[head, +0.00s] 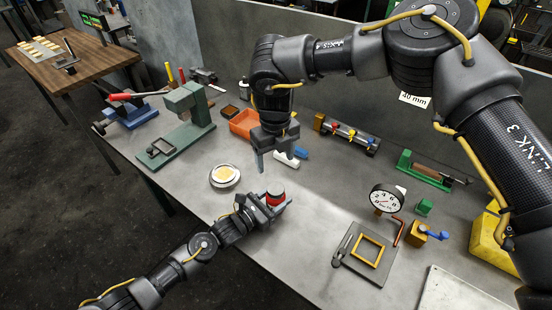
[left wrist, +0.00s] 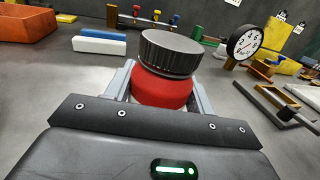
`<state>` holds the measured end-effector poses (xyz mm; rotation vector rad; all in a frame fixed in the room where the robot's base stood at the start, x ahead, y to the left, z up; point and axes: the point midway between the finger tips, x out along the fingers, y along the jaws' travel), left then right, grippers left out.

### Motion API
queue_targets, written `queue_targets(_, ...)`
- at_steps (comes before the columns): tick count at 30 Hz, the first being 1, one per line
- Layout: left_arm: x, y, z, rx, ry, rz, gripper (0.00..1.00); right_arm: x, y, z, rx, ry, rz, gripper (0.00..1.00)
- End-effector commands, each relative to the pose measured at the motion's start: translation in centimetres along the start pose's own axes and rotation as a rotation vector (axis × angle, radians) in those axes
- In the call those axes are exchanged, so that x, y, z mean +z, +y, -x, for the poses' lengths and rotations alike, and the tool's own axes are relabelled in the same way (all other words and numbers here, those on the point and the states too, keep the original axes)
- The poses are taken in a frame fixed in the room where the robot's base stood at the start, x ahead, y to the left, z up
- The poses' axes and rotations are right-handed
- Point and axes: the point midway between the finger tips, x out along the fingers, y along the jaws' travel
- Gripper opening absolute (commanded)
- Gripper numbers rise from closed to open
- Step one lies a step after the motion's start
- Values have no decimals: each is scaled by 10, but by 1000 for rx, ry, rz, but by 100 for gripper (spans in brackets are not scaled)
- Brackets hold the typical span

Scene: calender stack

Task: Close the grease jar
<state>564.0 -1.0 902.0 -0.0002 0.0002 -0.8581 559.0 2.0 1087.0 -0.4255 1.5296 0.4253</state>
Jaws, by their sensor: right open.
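The grease jar is a red round jar (head: 274,200) with a dark ribbed lid (head: 275,188) on top. In the left wrist view the red body (left wrist: 160,92) stands between my left fingers, and the black lid (left wrist: 168,52) sits over it, looking slightly tilted. I cannot tell whether the lid is fully seated. My left gripper (head: 275,208) is shut on the jar's red body, low over the bench. My right gripper (head: 276,162) is open and empty, pointing down above and slightly behind the jar, apart from the lid.
A round dish with yellow contents (head: 224,175) is left of the jar. An orange bin (head: 243,124) and white and blue blocks (head: 287,160) lie behind. A dial gauge (head: 386,198) and a yellow frame (head: 369,250) are to the right.

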Motion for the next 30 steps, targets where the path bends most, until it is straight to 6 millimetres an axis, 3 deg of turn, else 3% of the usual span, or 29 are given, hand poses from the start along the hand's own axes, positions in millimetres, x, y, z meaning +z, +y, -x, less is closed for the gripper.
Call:
queue_targets(1, 0, 0, 0, 0, 0, 0, 59, 0, 0, 0, 0, 0, 0, 71)
queue_targets(6, 0, 0, 0, 0, 0, 0, 79, 0, 0, 0, 0, 0, 0, 71)
queue_targets(17, -2, 1, 7, 1, 1, -2, 79, 0, 0, -3, 0, 0, 0, 71)
queue_targets(30, -3, -1, 85, -2, 2, -1, 79, 0, 0, -26, 0, 0, -1, 71)
